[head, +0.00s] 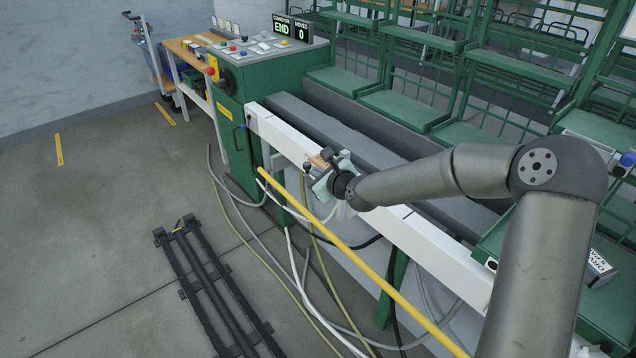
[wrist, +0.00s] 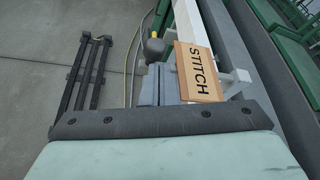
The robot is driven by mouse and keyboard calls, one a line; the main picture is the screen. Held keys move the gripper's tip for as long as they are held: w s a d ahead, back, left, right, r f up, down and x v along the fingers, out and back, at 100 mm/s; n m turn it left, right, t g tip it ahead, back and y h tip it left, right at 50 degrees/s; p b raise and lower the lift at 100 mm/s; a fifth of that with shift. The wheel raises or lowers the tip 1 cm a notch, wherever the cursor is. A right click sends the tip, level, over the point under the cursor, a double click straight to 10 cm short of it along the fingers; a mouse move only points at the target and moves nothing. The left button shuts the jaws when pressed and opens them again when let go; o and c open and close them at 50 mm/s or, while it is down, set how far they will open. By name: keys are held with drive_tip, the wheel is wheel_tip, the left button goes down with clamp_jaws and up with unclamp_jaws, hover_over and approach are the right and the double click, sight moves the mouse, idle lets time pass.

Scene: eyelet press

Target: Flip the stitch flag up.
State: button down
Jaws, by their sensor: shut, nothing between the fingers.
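The stitch flag (wrist: 200,72) is a tan plate with the black word STITCH, seen face-on in the wrist view beside the white rail. In the head view it is a small tan patch (head: 317,161) at the rail's front edge, partly hidden by my gripper. Its exact tilt is hard to tell. My gripper (wrist: 160,72) is shut and empty, its grey fingers just left of the flag and overlapping its edge in the picture; I cannot tell whether they touch. It also shows in the head view (head: 322,172). A dark knob with a yellow part (wrist: 155,46) stands just beyond the fingertips.
The white rail (head: 405,227) runs along the green machine, with a yellow bar (head: 350,253) and hanging cables in front. A control cabinet (head: 262,75) stands at the far end. Green racks (head: 400,105) stand behind. A black floor track (head: 205,280) lies left; floor around it is clear.

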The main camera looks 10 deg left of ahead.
drive_tip(key=shift+r, duration=0.1)
drive_tip(key=s+d+r, duration=0.2)
drive_tip(key=s+d, duration=0.6)
drive_tip(key=s+d+f+n+g+h, duration=0.3)
drive_tip(key=s+n, duration=0.3)
drive_tip(key=s+d+f+n+g+h, duration=0.2)
drive_tip(key=s+d+f+n+g, duration=0.15)
drive_tip(key=s+n, duration=0.3)
drive_tip(key=s+d+r+n+g+h, duration=0.1)
drive_tip(key=s+d+r+n, duration=0.2)
drive_tip(key=s, duration=0.3)
drive_tip(key=s+d+r+n+g+h+p, duration=0.1)
drive_tip(key=s+d+r+n, duration=0.2)
drive_tip(key=s, duration=0.4)
drive_tip(key=s+d+r+n+g+p, duration=0.1)
drive_tip(key=s+d+r+n+g, duration=0.1)
drive_tip(key=s+n, duration=0.3)
drive_tip(key=shift+s+d+r+n+h, duration=0.4)
drive_tip(key=shift+s+d+r, duration=0.15)
drive_tip(key=shift+s, duration=0.6)
